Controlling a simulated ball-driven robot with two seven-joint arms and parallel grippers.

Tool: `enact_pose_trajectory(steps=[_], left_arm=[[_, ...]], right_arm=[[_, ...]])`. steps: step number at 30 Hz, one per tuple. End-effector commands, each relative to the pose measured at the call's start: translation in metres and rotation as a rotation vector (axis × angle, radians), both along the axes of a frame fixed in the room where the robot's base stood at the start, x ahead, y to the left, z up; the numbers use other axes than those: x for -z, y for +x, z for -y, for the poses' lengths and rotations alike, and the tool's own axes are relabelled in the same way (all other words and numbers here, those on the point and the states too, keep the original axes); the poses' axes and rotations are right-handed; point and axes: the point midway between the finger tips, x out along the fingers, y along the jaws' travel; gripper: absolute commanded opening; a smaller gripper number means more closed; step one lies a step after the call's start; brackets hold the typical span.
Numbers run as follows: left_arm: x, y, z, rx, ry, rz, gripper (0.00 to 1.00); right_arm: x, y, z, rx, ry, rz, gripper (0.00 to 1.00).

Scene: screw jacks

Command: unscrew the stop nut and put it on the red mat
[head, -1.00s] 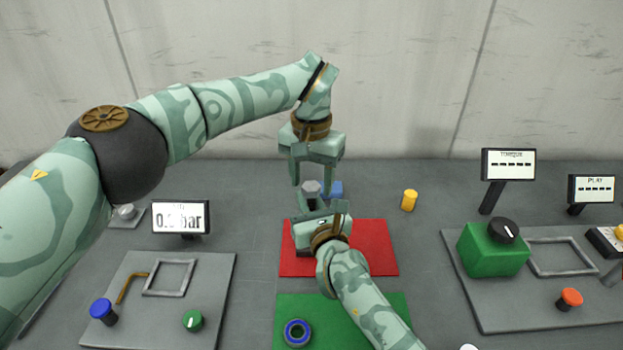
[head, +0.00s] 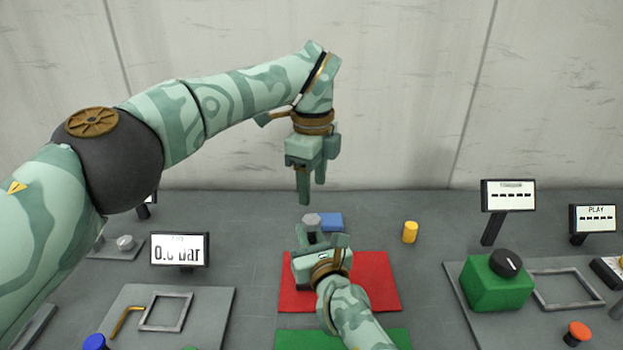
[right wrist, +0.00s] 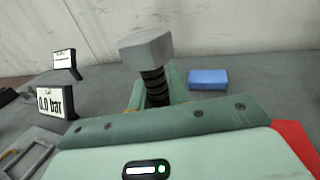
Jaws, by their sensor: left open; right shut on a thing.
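A grey hexagonal piece (head: 311,219), which looks like the stop nut, sits on top of an upright black threaded shaft; in the right wrist view the nut (right wrist: 147,48) and the shaft (right wrist: 155,84) show large. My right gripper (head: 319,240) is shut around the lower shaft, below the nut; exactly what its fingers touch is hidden. My left gripper (head: 312,194) is open and empty, pointing down, above the nut and clear of it. The red mat (head: 376,281) lies on the table under and beside my right gripper, its surface partly covered.
A blue block (head: 331,221) stands just right of the nut. A yellow cylinder (head: 410,232) is farther right. A green mat (head: 300,339) is in front of the red one. Panels with a display (head: 180,249) and a green box (head: 497,285) flank the mats.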

Motion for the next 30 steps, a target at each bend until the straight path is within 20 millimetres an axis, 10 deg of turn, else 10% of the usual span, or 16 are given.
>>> enact_pose_trajectory(steps=[18, 30], left_arm=[[-0.005, -0.003, -0.002, 1.886, 0.028, -0.009, 0.53], [0.007, -0.004, -0.002, 2.323, 0.025, -0.011, 0.53]], right_arm=[[0.001, 0.000, 0.001, 0.001, -0.001, -0.002, 0.00], [0.001, 0.000, 0.001, 0.001, -0.001, -0.002, 0.00]])
